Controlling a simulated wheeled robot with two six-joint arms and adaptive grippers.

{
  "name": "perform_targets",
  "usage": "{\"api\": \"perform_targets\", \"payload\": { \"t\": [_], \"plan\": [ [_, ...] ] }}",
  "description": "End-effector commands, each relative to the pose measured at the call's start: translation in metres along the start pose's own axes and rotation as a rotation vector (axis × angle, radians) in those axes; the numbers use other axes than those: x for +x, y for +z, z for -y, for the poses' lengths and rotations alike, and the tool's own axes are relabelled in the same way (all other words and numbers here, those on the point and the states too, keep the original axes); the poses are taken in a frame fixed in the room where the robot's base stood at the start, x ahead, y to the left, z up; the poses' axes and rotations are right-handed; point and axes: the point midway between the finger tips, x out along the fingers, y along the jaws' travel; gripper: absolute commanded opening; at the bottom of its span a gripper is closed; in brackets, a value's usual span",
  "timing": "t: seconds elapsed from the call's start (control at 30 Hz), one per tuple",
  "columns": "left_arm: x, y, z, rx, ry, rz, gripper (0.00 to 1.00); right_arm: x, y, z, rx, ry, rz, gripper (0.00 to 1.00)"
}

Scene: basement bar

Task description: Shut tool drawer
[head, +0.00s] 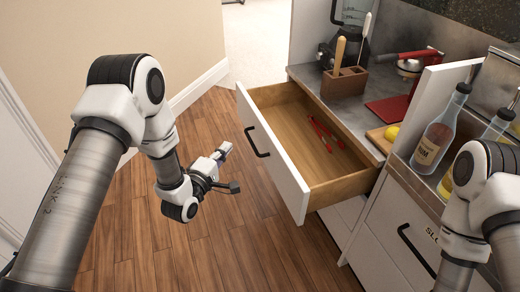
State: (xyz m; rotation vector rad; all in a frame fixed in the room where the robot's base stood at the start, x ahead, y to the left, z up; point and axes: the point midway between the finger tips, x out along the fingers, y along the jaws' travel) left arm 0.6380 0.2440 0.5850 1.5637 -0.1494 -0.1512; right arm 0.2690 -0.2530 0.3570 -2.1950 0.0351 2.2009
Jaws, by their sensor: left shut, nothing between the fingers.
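The tool drawer (272,155) is pulled well out of the cabinet. It has a white front, a black bar handle (256,142) and a wooden inside. A red-handled tool (322,133) lies on the drawer floor. My left gripper (224,151) is shut and empty, held in the air in front of the drawer, left of the handle and apart from it in the picture. My right arm comes in at the lower right, and its gripper is out of view.
Above the drawer is a grey counter (364,116) with a wooden utensil holder (345,82), a red mat (390,108) and a yellow lemon (392,132). Bottles, including a labelled one (438,135), stand at the right. The wooden floor left of the drawer is clear.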

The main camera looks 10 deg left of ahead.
Motion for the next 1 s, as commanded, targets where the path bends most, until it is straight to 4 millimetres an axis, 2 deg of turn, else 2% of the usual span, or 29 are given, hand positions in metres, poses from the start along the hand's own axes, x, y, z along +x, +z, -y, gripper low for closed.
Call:
{"api": "perform_targets", "payload": {
  "t": [0.17, 0.27, 0.6, 0.77, 1.0],
  "plan": [
    [0.013, 0.0, -0.001, 0.002, 0.003, 0.001, 0.0, 0.003, -0.001, 0.0, 0.0, 0.0, -0.001, 0.4],
    [0.03, 0.001, 0.0, 0.004, 0.004, 0.001, 0.0, 0.008, 0.0, 0.0, 0.0, 0.0, -0.001, 0.4],
    [0.104, 0.001, 0.001, 0.003, 0.004, 0.001, 0.0, 0.031, 0.0, 0.0, 0.0, 0.0, 0.0, 0.4],
    [0.121, 0.022, 0.001, 0.004, 0.0, 0.003, 0.0, 0.039, 0.0, 0.0, 0.0, 0.0, 0.0, 0.4],
    [0.129, 0.029, -0.001, 0.001, -0.002, 0.0, 0.0, 0.041, 0.0, 0.0, 0.0, 0.0, 0.0, 0.4]
  ]
}}
